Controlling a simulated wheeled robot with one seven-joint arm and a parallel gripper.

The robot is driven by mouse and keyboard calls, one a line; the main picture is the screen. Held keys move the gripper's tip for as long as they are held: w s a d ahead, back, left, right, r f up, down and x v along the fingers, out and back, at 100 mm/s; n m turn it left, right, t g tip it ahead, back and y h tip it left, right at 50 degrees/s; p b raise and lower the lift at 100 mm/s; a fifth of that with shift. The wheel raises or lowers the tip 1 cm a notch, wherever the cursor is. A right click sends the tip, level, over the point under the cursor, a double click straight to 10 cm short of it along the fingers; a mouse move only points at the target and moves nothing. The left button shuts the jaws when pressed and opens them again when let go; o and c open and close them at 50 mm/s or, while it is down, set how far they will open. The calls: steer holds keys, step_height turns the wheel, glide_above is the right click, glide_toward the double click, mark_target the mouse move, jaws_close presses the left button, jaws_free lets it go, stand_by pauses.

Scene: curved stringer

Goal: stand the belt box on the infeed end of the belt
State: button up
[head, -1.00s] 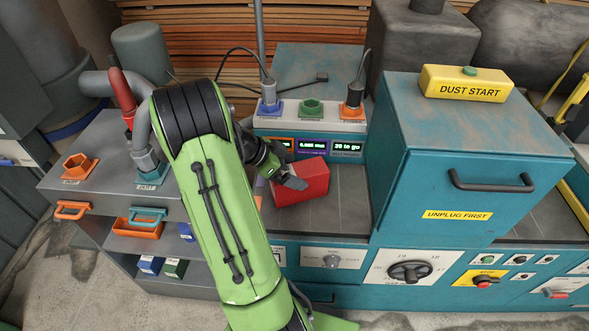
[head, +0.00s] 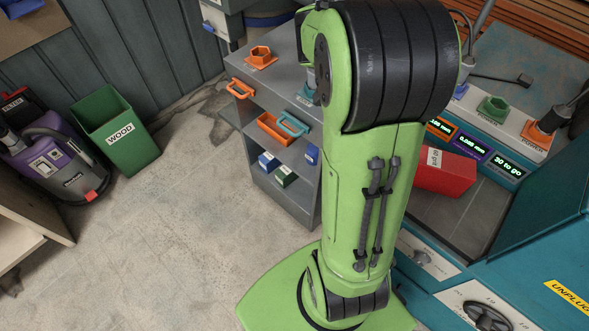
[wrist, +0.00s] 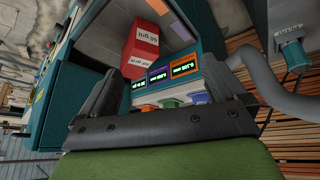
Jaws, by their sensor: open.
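The red box also shows in the wrist view (wrist: 140,48), beyond the fingers.
A grey shelf unit (head: 270,165) with orange and teal handles and small boxes stands left of the machine. A green WOOD bin (head: 116,130) and a purple vacuum (head: 60,160) stand further left. The concrete floor between is clear. A grey hose (wrist: 245,65) runs close by my gripper.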

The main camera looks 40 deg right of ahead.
steer(key=s+a+r+n+t+y, duration=0.2)
steer(key=a+n+t, duration=0.2)
steer(key=a+n, duration=0.6)
steer(key=s+a+r+n+t+y, duration=0.2)
steer(key=s+a+n+t+y, duration=0.1)
steer(key=a+n, duration=0.8)
steer(key=a+t, duration=0.1)
steer(key=a, duration=0.4)
steer(key=shift+a+r, duration=0.25)
